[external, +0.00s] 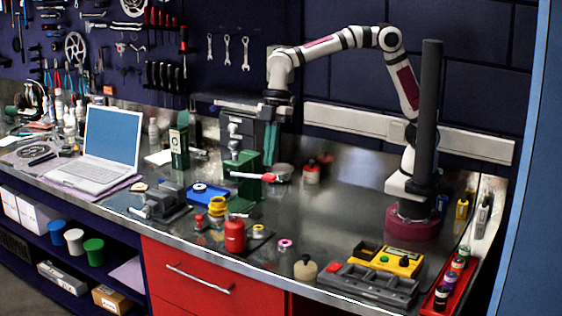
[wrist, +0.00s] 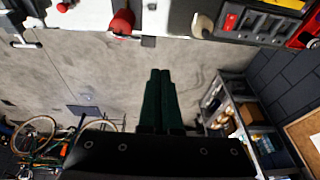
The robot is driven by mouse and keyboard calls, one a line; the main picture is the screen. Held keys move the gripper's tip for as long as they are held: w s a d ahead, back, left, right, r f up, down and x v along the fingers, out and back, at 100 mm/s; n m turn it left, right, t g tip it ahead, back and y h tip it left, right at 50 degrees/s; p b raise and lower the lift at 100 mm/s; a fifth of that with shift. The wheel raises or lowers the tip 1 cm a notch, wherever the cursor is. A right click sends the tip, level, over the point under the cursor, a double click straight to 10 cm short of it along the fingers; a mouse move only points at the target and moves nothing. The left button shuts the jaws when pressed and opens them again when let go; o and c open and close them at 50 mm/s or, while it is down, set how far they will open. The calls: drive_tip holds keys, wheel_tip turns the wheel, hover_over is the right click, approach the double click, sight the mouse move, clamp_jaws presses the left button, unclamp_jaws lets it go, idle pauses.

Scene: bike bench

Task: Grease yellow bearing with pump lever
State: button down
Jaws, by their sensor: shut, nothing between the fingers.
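A green pump-like block (external: 240,168) stands at the middle of the bench, with a lever (external: 247,175) ending in a red handle (external: 268,178) that points right. In the wrist view the fingers (wrist: 160,72) are together and empty. Neither the lever nor the bearing can be made out there.
A pink ring (external: 285,244), a tan bottle (external: 305,268) and a grey tray (external: 369,287) sit near the front edge. A vise (external: 166,203) and a blue tray (external: 205,192) are left of the red bottle. The bench's middle right is clear.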

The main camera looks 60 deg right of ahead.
sight(256, 215)
idle(0.3)
drive_tip(key=w, duration=0.1)
drive_tip(key=w+r, duration=0.1)
drive_tip(key=w, duration=0.1)
drive_tip(key=shift+r, duration=0.1)
drive_tip(key=x, duration=0.8)
drive_tip(key=d+x, duration=0.1)
drive_tip(key=x, duration=0.4)
drive_tip(key=shift+s, duration=0.2)
drive_tip(key=shift+f, duration=0.6)
